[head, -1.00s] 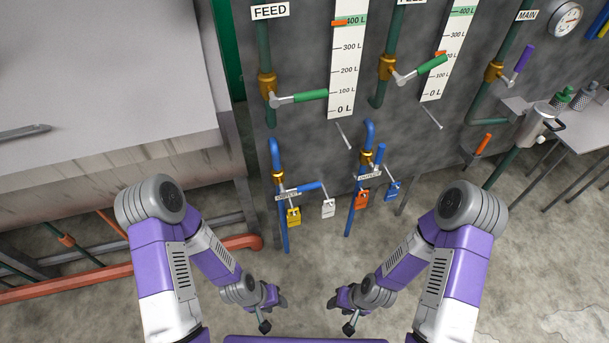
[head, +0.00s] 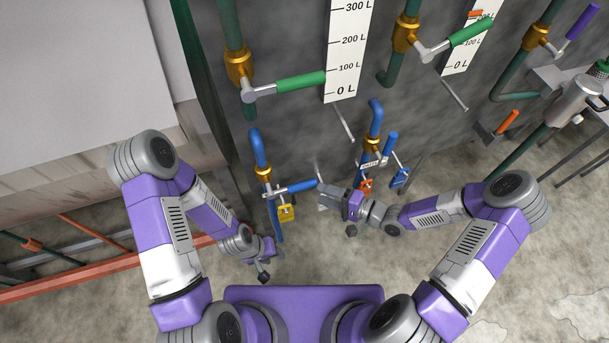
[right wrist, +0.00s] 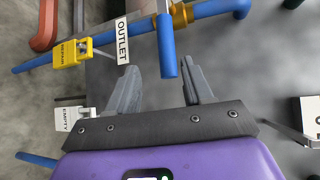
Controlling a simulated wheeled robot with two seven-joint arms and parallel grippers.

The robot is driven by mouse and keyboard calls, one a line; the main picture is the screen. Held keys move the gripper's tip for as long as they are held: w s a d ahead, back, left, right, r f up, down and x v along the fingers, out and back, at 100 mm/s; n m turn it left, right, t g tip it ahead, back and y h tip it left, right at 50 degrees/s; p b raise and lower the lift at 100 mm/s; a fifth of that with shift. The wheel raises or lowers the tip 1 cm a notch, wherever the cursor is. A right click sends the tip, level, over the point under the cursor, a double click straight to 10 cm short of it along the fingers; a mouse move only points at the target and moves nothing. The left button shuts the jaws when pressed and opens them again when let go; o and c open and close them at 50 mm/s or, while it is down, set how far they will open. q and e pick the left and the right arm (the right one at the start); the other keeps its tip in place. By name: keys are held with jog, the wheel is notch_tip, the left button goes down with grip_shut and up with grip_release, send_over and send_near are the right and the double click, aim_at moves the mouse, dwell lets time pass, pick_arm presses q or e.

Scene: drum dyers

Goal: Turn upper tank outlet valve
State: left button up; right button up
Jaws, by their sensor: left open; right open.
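The left outlet valve (head: 262,172) is a brass body on a blue pipe, with a blue lever (head: 300,187) pointing right. A yellow padlock (head: 286,213) hangs under it. My right gripper (head: 322,190) is at the lever's free end, open. In the right wrist view, the blue lever (right wrist: 166,48) reaches between the open fingertips (right wrist: 162,72), with no clear grip on it. The OUTLET tag (right wrist: 123,40) and yellow padlock (right wrist: 72,53) hang beside it. The right outlet valve (head: 372,145) has an upright blue lever (head: 390,146). My left gripper (head: 268,262) is low at left, open and empty.
A white padlock (right wrist: 72,118) marked EMPTY is close beside my right gripper. Orange (head: 366,186) and blue (head: 401,177) padlocks hang at the right outlet. Green feed levers (head: 300,82) are above.

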aim_at(304, 185)
jog(key=shift+y, duration=0.4)
jog(key=b+x, duration=0.1)
jog(key=x, duration=0.2)
jog(key=b+x, duration=0.1)
jog(key=x, duration=0.3)
jog(key=shift+w+a+r, duration=0.15)
jog(key=shift+w+r, duration=0.05)
jog(key=shift+w, duration=0.15)
pick_arm(q)
jog(key=shift+w+f, duration=0.15)
jog(key=shift+f, duration=0.4)
jog(key=shift+w+f, duration=0.15)
jog(key=shift+f, duration=0.35)
pick_arm(e)
grip_shut()
